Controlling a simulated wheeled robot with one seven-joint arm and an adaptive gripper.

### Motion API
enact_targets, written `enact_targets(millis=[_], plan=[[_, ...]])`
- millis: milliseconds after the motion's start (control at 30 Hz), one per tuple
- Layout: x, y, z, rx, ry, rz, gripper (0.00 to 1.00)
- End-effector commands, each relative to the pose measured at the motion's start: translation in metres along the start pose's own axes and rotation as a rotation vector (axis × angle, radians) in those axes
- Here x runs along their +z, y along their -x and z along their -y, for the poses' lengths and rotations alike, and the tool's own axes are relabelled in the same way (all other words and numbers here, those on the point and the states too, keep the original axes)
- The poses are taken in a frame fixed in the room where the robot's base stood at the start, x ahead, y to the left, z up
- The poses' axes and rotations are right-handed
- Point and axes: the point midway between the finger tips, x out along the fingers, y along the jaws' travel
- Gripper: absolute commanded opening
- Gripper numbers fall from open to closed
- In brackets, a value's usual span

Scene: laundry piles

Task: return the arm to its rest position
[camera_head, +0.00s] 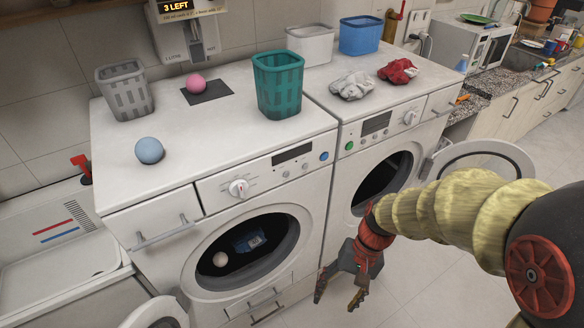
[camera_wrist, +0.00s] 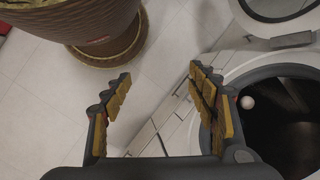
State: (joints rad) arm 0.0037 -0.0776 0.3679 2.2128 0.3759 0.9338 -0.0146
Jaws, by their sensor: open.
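My gripper (camera_head: 340,283) hangs low in front of the two washing machines, near the gap between them, pointing down. Its fingers are spread and hold nothing.
The left washer (camera_head: 150,192) has an open drum with a pale ball (camera_head: 221,259) inside. The right washer (camera_head: 345,172) has its round door (camera_head: 484,150) open near my arm. Baskets, two balls and cloths stand on top. Floor in front is clear.

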Motion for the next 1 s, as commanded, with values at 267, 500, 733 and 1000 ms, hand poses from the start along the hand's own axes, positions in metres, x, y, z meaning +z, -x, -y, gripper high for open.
enact_targets(millis=[267, 500, 733, 1000], plan=[[0.028, 0.099, -0.032, 0.162, 0.199, -0.313, 0.59], [0.061, 0.173, -0.043, 0.234, 0.294, -0.575, 0.59], [0.084, 0.222, -0.032, 0.209, 0.318, -0.750, 0.59], [0.089, 0.230, -0.031, 0.204, 0.321, -0.776, 0.59]])
